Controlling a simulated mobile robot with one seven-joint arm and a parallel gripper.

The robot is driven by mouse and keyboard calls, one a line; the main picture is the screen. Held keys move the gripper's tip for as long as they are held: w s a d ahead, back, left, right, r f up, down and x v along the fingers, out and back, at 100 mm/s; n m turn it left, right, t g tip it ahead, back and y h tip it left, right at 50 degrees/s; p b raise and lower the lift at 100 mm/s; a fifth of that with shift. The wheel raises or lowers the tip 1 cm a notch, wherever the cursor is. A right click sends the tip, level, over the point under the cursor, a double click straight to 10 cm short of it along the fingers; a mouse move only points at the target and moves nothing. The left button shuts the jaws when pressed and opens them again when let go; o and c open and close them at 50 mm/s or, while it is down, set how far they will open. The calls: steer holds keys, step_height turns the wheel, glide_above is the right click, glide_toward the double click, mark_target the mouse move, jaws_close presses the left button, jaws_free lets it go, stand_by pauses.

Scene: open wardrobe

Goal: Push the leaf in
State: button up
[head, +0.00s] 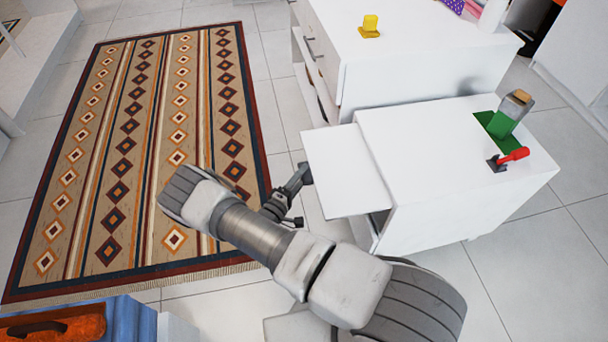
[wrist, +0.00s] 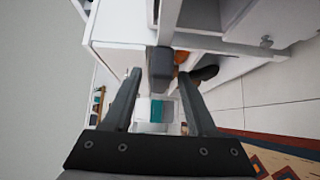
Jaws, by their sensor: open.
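The leaf (head: 345,168) is a flat white panel sticking out to the left from the top of a low white cabinet (head: 430,140) in the head view. A gap shows beneath its right end. My gripper (head: 304,176) is at the leaf's left edge; I cannot tell whether it touches. In the wrist view my gripper (wrist: 160,86) has its two dark fingers spread apart. A dark grey block (wrist: 160,66) shows between and beyond the fingertips; I cannot tell what it belongs to.
A taller white drawer unit (head: 400,50) with a yellow item (head: 370,25) stands behind. A green-based bottle-like object (head: 508,115) and a red-handled item (head: 512,155) are on the low cabinet. A patterned rug (head: 150,130) covers the floor left; a blue case (head: 125,318) is at front.

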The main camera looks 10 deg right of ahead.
steer(key=shift+x, duration=0.8)
jaws_close()
stand_by(0.9)
